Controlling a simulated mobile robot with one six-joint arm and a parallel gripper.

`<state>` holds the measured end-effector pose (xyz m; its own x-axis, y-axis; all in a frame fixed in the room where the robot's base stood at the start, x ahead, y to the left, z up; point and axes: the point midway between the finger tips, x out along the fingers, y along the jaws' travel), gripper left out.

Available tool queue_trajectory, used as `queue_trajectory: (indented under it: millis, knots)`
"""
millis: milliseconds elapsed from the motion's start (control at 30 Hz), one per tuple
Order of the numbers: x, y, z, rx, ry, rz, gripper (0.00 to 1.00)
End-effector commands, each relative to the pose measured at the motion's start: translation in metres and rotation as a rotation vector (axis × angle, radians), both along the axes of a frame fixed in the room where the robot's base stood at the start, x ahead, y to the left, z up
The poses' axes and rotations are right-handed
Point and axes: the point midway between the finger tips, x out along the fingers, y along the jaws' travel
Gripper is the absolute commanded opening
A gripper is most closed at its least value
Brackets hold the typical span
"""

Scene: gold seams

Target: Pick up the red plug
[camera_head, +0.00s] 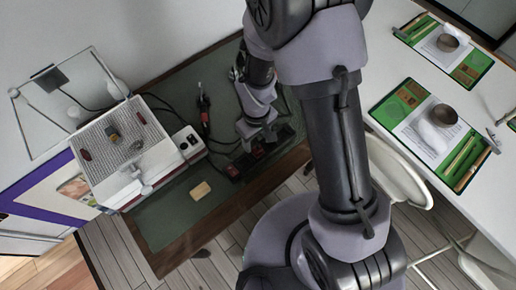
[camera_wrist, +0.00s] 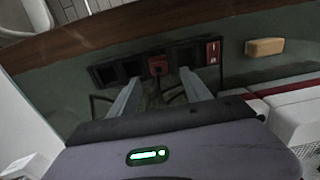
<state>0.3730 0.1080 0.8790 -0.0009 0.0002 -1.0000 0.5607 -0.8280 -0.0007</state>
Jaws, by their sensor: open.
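The red plug (camera_wrist: 158,64) sits in a black power strip (camera_wrist: 133,67) on the green mat, between other sockets, in the wrist view. It also shows small and partly covered in the head view (camera_head: 258,150). My gripper (camera_wrist: 160,77) is open and empty. Its two fingers point at the strip, one on each side of the plug in the picture; I cannot tell how far above it they are. In the head view my gripper (camera_head: 260,137) is over the strip.
The strip's red switch (camera_wrist: 213,52) is at its right end. A tan block (camera_wrist: 264,47) lies beyond it. In the head view, a red-and-black tool (camera_head: 203,108) and a white box with a perforated top (camera_head: 120,140) are to the left. The wooden bench edge (camera_head: 240,208) is close.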

Motion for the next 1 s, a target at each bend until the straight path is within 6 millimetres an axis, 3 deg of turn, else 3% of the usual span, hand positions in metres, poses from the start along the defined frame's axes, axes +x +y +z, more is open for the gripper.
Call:
queue_trajectory:
  millis: [167, 400, 567, 600, 867, 1000]
  knots:
    - [0.000, -0.001, -0.017, -0.001, 0.001, 0.000, 0.56]
    - [-0.002, -0.003, -0.061, -0.001, 0.001, 0.000, 0.56]
    - [-0.002, -0.003, -0.059, 0.001, -0.001, -0.001, 0.56]
    - [-0.002, -0.003, -0.059, 0.001, -0.001, -0.001, 0.54]
    - [-0.002, -0.003, -0.059, 0.001, -0.001, -0.001, 0.03]
    - [-0.002, -0.003, -0.059, 0.001, -0.001, -0.001, 0.00]
